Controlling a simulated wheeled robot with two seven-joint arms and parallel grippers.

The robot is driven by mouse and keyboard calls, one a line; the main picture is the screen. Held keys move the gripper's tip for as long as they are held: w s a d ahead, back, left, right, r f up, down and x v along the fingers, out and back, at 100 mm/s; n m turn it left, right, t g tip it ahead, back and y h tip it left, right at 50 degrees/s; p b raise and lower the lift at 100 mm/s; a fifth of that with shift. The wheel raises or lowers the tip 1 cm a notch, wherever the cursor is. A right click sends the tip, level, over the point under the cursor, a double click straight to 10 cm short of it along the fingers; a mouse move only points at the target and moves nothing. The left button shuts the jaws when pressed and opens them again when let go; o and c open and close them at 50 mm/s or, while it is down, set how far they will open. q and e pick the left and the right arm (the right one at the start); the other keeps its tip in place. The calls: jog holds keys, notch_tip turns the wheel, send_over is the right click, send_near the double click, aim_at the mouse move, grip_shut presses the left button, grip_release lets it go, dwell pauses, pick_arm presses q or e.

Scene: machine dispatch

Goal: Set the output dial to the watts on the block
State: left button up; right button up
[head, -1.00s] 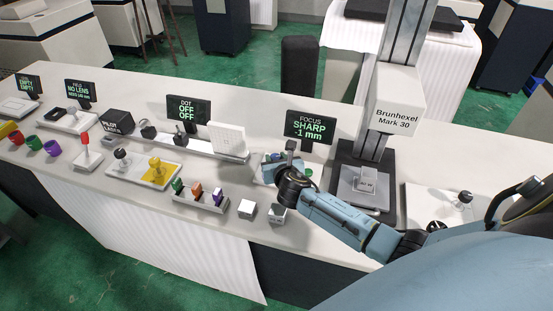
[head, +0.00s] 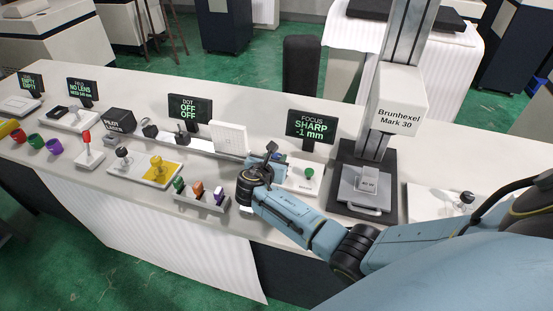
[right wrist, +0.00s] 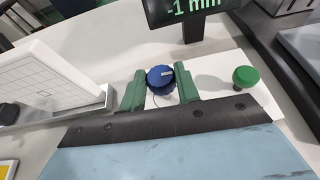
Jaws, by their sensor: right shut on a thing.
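My right gripper (head: 270,158) is over the left end of a white panel below the focus display. In the right wrist view its green fingers (right wrist: 161,92) are shut on a blue knob (right wrist: 160,78) with a white mark on top. A green knob (head: 309,173) stands on the same panel, right of the gripper. A pale block (head: 368,184) with small dark lettering lies on the bed of the Brunhexel machine (head: 396,105); I cannot read the lettering surely. No label identifies the output dial here. My left gripper is not in view.
The focus display (head: 311,126) reads SHARP -1 mm and stands close behind the panel. A white gridded plate (head: 229,139) stands left of the gripper. A rack of small coloured pieces (head: 200,201) is at the front. Another panel with a black knob (head: 467,198) is at right.

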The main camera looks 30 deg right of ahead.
jog(key=m+g+b, duration=0.1)
jog(key=m+g+h, duration=0.1)
jog(key=shift+w+a+f+m+g+h+b, duration=0.15)
jog(key=shift+w+m+g+h+b, duration=0.1)
jog(key=shift+m+g+h+b, duration=0.45)
jog(key=shift+m+g+b, duration=1.1)
jog(key=shift+g, duration=0.2)
jog(key=o, duration=1)
jog(key=shift+w, duration=0.1)
jog(key=p+v, duration=0.1)
jog(key=v, duration=1.2)
jog(key=shift+a, duration=0.2)
jog(key=shift+r+p, duration=0.25)
jog(key=shift+p, duration=0.05)
